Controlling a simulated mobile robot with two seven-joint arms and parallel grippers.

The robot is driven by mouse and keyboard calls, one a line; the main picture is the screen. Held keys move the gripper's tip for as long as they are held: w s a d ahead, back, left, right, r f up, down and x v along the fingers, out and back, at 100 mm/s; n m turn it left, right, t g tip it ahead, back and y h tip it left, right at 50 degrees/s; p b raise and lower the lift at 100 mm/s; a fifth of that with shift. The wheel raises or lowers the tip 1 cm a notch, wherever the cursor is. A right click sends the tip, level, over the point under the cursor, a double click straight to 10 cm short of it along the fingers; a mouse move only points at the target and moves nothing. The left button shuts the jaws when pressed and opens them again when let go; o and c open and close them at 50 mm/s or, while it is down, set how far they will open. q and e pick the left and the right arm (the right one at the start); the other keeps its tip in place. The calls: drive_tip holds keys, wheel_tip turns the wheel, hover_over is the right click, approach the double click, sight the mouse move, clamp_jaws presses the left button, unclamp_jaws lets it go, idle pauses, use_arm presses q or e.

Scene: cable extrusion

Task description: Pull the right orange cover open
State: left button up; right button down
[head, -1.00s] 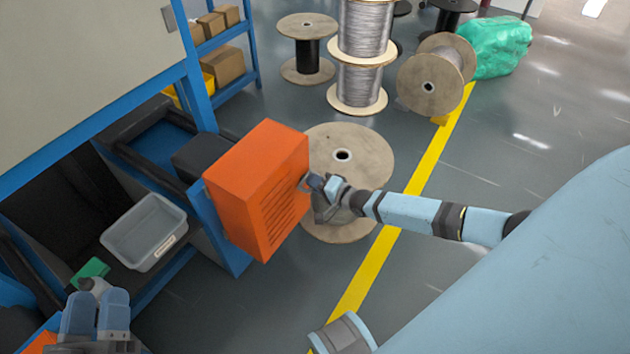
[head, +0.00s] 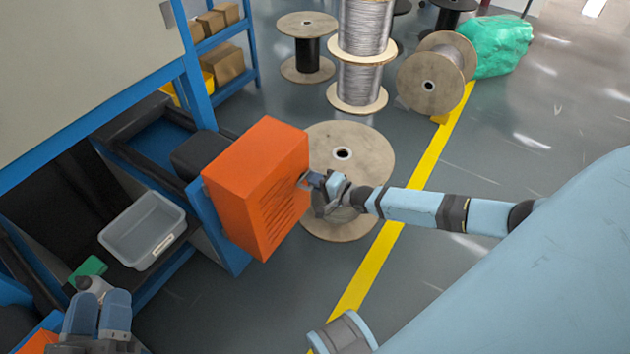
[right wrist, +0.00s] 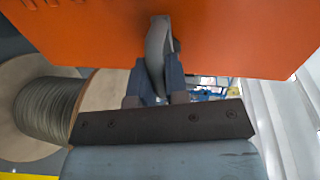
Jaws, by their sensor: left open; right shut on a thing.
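The right orange cover (head: 255,190) is a box-shaped panel with slats on its face, on the blue frame at the centre. It looks closed against the frame. My right gripper (head: 314,182) is at the cover's right edge. In the right wrist view my right gripper (right wrist: 160,85) is shut on the cover's grey handle (right wrist: 158,45), just below the orange surface (right wrist: 230,30). My left gripper (head: 97,315) is at the lower left, open and away from this cover. Part of another orange piece (head: 38,342) shows beside it.
A grey bin (head: 143,230) and a green item (head: 88,270) sit inside the machine at left. A wooden spool (head: 345,145) stands behind the cover and my right gripper.

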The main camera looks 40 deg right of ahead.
drive_tip(key=shift+s+a+r+p, duration=0.15)
drive_tip(key=shift+s+r+p, duration=0.1)
drive_tip(key=shift+p, duration=0.2)
use_arm(q)
drive_tip(key=s+a+f+g+y+p, duration=0.2)
drive_tip(key=a+f+g+y+p, duration=0.3)
drive_tip(key=f+p, duration=0.5)
drive_tip(key=shift+s+a+g+p, duration=0.25)
drive_tip(key=shift+a+g+p, duration=0.15)
drive_tip(key=shift+a+p, duration=0.05)
use_arm(e)
drive_tip(key=s+a+m+t+h, duration=0.1)
drive_tip(key=s+a+m+h, duration=0.2)
drive_tip(key=s, duration=0.7)
drive_tip(key=a+h, duration=0.2)
drive_tip(key=a, duration=0.1)
drive_tip(key=shift+s+a+f+m, duration=0.2)
drive_tip(key=shift+s+a+m, duration=0.1)
drive_tip(key=shift+m, duration=0.1)
use_arm(q)
drive_tip(key=shift+n, duration=0.3)
use_arm(e)
drive_tip(key=c, duration=1.1)
unclamp_jaws()
drive_tip(key=shift+c, duration=0.2)
drive_tip(key=shift+d, duration=0.1)
